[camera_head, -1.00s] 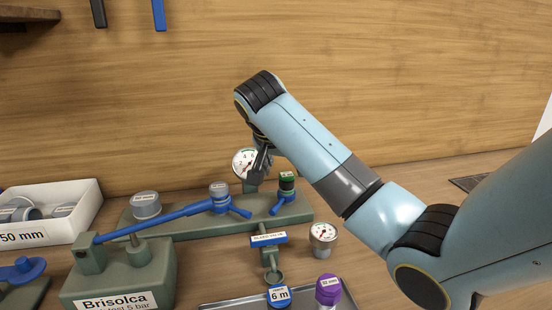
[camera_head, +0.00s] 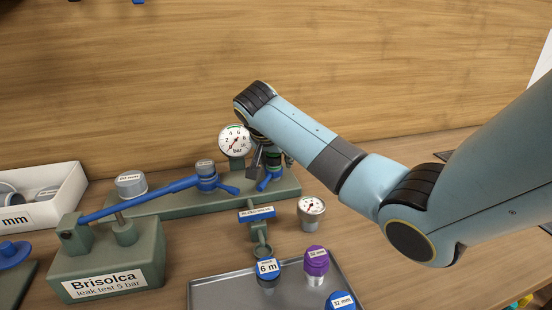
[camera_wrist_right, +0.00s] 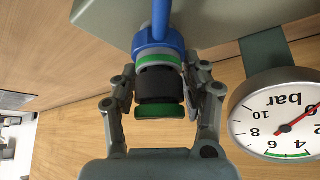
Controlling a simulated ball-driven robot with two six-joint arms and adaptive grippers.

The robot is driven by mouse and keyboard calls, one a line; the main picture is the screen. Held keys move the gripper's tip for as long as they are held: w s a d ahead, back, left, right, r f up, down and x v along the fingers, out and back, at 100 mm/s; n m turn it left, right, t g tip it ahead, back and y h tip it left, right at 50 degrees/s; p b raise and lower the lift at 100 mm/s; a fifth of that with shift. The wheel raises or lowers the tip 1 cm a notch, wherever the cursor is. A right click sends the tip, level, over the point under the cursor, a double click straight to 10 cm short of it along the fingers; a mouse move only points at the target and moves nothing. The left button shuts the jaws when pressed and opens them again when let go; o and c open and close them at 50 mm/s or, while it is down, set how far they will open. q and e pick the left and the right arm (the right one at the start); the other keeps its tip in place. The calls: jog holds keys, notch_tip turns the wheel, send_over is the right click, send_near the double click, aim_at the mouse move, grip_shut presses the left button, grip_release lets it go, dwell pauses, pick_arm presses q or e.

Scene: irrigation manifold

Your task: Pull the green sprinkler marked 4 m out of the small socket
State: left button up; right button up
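The green sprinkler (camera_wrist_right: 160,90) stands in the socket above the blue valve on the manifold. In the right wrist view it appears upside down, with a black body between green bands; no mark is readable. My right gripper (camera_wrist_right: 162,88) is open around it, one finger on each side of the black body, with narrow gaps seeming to show. In the head view my right gripper (camera_head: 264,160) hides most of the sprinkler. The blue valve (camera_head: 268,183) shows just below. The socket itself is hard to make out. My left gripper is out of view.
A pressure gauge (camera_head: 235,141) stands close beside the gripper. A grey-capped fitting (camera_head: 205,170) and a long blue lever (camera_head: 140,200) are to the left. A loose gauge (camera_head: 311,212) stands in front, behind a metal tray (camera_head: 215,290) with blue and purple caps.

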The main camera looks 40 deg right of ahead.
grip_shut()
jog(key=shift+o, duration=2.1)
grip_release()
